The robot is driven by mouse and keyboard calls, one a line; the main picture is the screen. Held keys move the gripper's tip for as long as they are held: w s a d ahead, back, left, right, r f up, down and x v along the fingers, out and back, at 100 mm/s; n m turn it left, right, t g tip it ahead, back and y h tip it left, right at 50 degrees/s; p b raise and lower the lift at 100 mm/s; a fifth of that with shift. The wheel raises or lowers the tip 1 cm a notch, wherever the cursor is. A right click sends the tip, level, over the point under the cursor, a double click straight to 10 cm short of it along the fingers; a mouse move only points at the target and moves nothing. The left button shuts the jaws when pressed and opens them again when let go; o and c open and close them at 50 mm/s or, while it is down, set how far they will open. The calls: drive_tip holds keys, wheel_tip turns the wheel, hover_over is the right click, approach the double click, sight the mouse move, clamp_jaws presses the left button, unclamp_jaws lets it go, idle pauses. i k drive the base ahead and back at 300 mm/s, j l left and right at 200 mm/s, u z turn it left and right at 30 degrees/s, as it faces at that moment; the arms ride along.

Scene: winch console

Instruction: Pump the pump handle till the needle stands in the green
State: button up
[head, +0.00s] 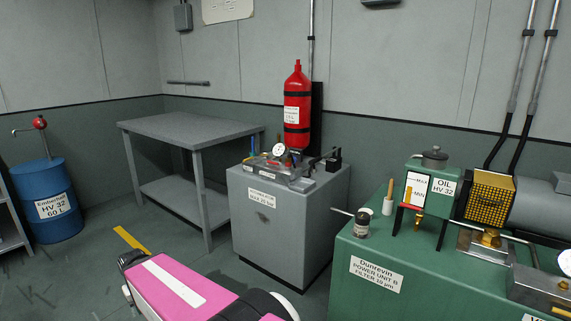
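A small round white gauge (279,149) stands on top of the grey accumulator cabinet (262,228), at the middle of the head view. It is too small to read its needle or any green band. A dark lever-like part (322,158) lies at the right of the cabinet top. A short pale rod (342,212) sticks out left from a dark fitting (361,223) on the green power unit (400,265). I cannot tell which of these is the pump handle. A second gauge (565,262) is cut by the right edge. My gripper is not visible; only my pink arm shows.
A red cylinder (297,110) stands behind the cabinet. A grey table (185,126) is left of it, and a blue drum (50,205) stands farther left. An oil tank (428,188) and a yellow guard (488,195) rise from the power unit. Some floor is clear before the table.

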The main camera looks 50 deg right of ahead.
sight(318, 159)
drive_tip(key=z, duration=1.75)
drive_tip(key=i+j+z, duration=0.15)
drive_tip(key=z, duration=0.2)
drive_tip(key=i+j+z, duration=0.1)
drive_tip(key=z, duration=0.3)
drive_tip(key=j+z, duration=0.35)
drive_tip(key=i+j+z, duration=0.1)
drive_tip(key=j, duration=0.5)
drive_tip(key=i+j+z, duration=0.1)
drive_tip(key=j, duration=0.5)
drive_tip(key=i+j+z, duration=0.15)
drive_tip(key=j, duration=0.45)
drive_tip(key=i+j+z, duration=0.1)
drive_tip(key=j, duration=0.5)
